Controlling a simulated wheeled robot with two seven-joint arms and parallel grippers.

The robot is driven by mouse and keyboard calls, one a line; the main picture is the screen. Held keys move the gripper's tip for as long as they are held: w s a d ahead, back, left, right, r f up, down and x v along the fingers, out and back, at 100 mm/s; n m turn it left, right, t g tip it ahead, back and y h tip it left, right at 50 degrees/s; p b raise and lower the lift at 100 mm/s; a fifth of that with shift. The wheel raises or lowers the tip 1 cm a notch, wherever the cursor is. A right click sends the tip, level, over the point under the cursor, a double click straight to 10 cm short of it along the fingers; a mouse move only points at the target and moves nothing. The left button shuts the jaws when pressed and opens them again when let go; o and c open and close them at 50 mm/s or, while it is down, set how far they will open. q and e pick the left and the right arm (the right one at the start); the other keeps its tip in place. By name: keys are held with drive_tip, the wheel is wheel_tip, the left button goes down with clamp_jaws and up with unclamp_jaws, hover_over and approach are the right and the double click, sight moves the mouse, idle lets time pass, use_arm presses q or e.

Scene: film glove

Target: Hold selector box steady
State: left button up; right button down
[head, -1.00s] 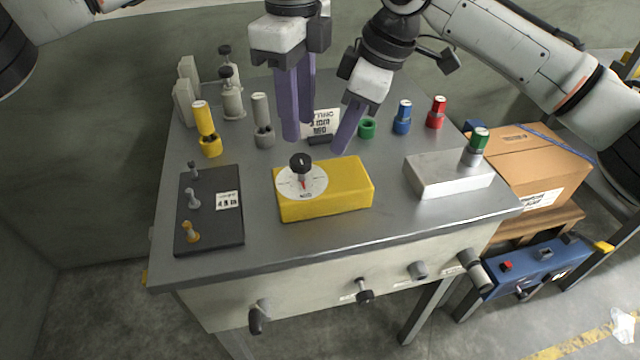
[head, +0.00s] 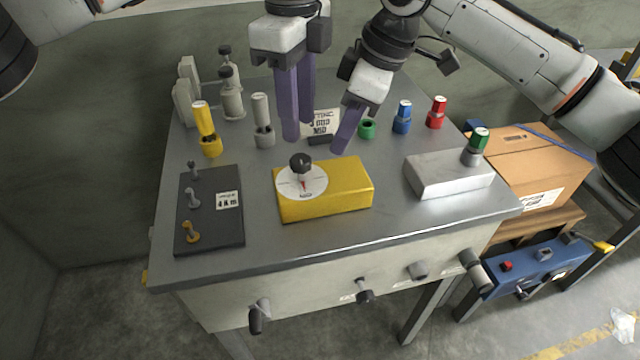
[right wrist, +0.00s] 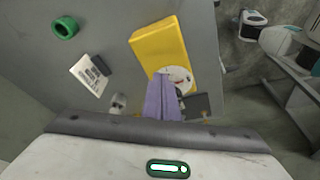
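The selector box (head: 345,190) is a yellow block lying flat near the front middle of the grey bench. A white round dial (head: 315,186) with a black knob (head: 300,161) sits on its left end. The box also shows in the right wrist view (right wrist: 158,45), its dial partly behind my fingers. My left gripper (head: 298,131) has its two purple fingers apart, pointing down, empty, behind and above the dial. My right gripper (head: 341,150) hangs above and behind the box, fingers together and empty; they also show in the right wrist view (right wrist: 161,77). Neither gripper appears to touch the box.
A dark panel with levers (head: 225,230) lies left of the box, and a silver block (head: 435,180) lies right. Behind stand a yellow cylinder (head: 205,120), a green ring (head: 367,128), blue (head: 403,115) and red (head: 437,112) pieces, and a card (head: 325,122). Bench in front is clear.

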sight(334, 174)
drive_tip(key=shift+f, duration=0.15)
drive_tip(key=shift+f, duration=0.8)
drive_tip(key=shift+f, duration=0.15)
drive_tip(key=shift+f, duration=0.85)
drive_tip(key=shift+f, duration=0.25)
drive_tip(key=shift+f, duration=0.35)
